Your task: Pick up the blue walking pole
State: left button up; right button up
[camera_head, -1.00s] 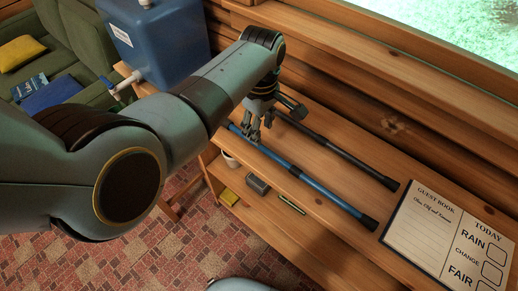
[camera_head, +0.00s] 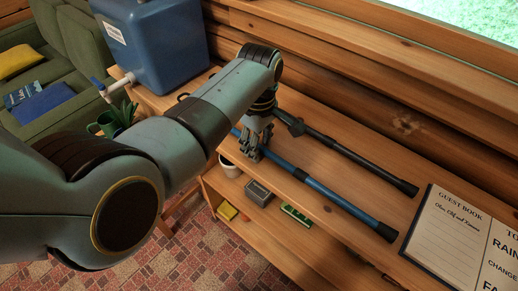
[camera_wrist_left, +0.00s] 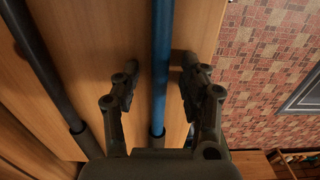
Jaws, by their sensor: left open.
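The blue walking pole (camera_head: 318,188) lies on the wooden bench top, running from my left gripper towards the guest book, with a dark end there. My left gripper (camera_head: 252,152) is open over the pole's far part and partly hides it. In the left wrist view the blue pole (camera_wrist_left: 162,50) runs between the two open fingers (camera_wrist_left: 158,92), with a gap on each side. My right gripper is not in view.
A black pole (camera_head: 358,161) lies beside the blue one, nearer the wall. A guest book board (camera_head: 450,235) is at the right, a blue water container (camera_head: 158,45) at the back left. A lower shelf holds a grey box (camera_head: 258,192) and a green item (camera_head: 296,215).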

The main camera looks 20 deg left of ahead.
pick_arm(q)
grip_shut()
jog(key=shift+r, duration=0.1)
dwell(0.4)
